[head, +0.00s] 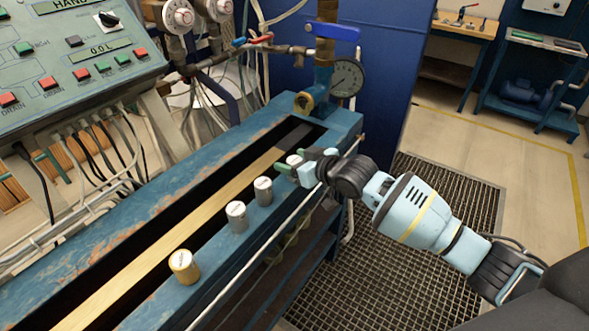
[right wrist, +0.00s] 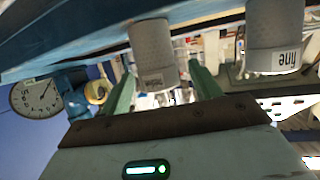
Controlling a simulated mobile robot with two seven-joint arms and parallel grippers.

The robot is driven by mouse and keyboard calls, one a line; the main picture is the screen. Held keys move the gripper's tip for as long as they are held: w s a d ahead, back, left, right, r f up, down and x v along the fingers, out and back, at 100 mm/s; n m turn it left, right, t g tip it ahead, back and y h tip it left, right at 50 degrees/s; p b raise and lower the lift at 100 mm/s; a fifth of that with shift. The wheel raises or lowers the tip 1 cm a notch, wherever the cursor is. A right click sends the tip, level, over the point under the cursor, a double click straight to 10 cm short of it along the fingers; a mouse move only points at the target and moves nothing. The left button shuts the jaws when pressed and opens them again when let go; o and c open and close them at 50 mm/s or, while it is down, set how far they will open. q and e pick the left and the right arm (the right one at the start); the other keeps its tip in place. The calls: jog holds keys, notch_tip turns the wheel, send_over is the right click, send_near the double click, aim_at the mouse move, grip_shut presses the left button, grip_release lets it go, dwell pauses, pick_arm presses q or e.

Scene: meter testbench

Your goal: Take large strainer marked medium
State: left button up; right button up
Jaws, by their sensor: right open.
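A pale grey cylindrical strainer (right wrist: 152,52) with a small, blurred label, hard to read, shows between the fingers of my right gripper (right wrist: 163,88) in the right wrist view. The fingers are open, with a gap on both sides of it. In the head view my right gripper (head: 296,166) is at the far end of the blue bench, over a strainer top (head: 294,159) that it partly hides. Another strainer (right wrist: 273,40), labelled "fine", stands at the right in the wrist view. Two silver strainers (head: 237,217) (head: 263,190) and a brass one (head: 183,266) stand nearer in the row.
The blue bench (head: 150,240) has a long dark slot with a brass strip. A pressure gauge (head: 346,78) and a blue-handled valve (head: 334,32) stand just beyond the gripper. A control panel (head: 75,55) with buttons and cables is at the left. The floor grating (head: 400,270) is clear.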

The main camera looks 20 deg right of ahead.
aim_at(295, 160)
jog(key=c, duration=1.1)
jog(key=shift+r, duration=0.2)
jog(key=shift+r, duration=0.6)
notch_tip(295, 160, up, 2)
pick_arm(q)
jog(key=shift+w+r+p, duration=0.55)
jog(key=shift+w+r, duration=0.05)
jog(key=shift+r, duration=0.2)
pick_arm(e)
jog(key=s+a, duration=0.3)
jog(key=s, duration=0.4)
jog(key=s+a+r, duration=0.1)
jog(key=s+a, duration=0.2)
jog(key=s, duration=0.5)
jog(key=shift+r, duration=0.25)
